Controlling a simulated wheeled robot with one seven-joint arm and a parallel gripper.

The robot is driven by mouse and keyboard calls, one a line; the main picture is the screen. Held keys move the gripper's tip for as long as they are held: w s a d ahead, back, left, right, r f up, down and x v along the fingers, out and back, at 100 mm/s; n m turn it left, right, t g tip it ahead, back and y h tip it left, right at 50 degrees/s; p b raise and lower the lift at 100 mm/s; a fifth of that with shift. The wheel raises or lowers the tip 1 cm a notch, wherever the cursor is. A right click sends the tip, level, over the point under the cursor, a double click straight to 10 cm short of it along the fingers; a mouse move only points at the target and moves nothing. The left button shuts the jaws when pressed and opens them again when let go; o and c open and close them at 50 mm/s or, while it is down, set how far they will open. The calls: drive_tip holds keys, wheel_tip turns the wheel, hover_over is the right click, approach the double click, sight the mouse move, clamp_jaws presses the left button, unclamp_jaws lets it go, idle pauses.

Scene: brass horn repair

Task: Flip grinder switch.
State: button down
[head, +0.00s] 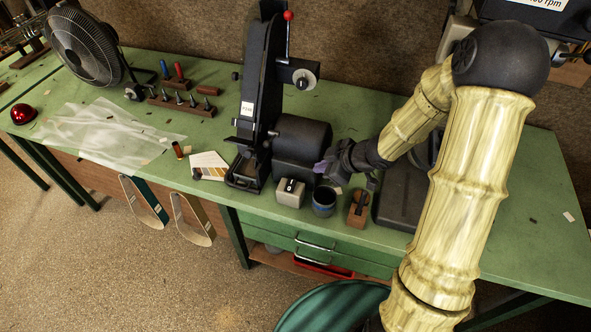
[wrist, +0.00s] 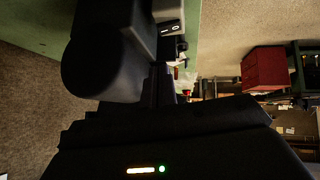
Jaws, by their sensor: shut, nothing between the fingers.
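The black belt grinder (head: 252,110) stands upright on the green bench, with its dark motor drum (head: 302,138) at its right. A small grey switch box (head: 290,194) with a black rocker on top sits in front of the motor. In the wrist view the box (wrist: 143,12) shows at the top, and the rocker (wrist: 170,28) bears a line and a circle. Which side is pressed I cannot tell. My gripper (head: 332,172) is shut and empty, up and right of the box in the head view. In the wrist view its fingers (wrist: 162,76) point toward the box, apparently apart from it.
A dark cup (head: 324,203) and a brown wooden block (head: 358,208) stand right of the box. A fan (head: 84,46), a tool rack (head: 181,103) and a clear sheet (head: 105,132) are farther left.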

drive_tip(key=shift+s+a+r+n+y, duration=0.15)
drive_tip(key=shift+a+r+n+y, duration=0.1)
drive_tip(key=shift+a+n+y, duration=0.3)
hover_over(295, 187)
drive_tip(key=shift+g, duration=0.3)
drive_tip(key=f, duration=0.6)
drive_tip(key=shift+s+f, duration=0.35)
drive_tip(key=f, duration=0.3)
drive_tip(key=shift+w, duration=0.4)
drive_tip(key=shift+w+f+p, duration=0.1)
drive_tip(key=shift+f+p, duration=0.2)
drive_tip(key=shift+f, duration=0.3)
drive_tip(key=shift+d, duration=0.1)
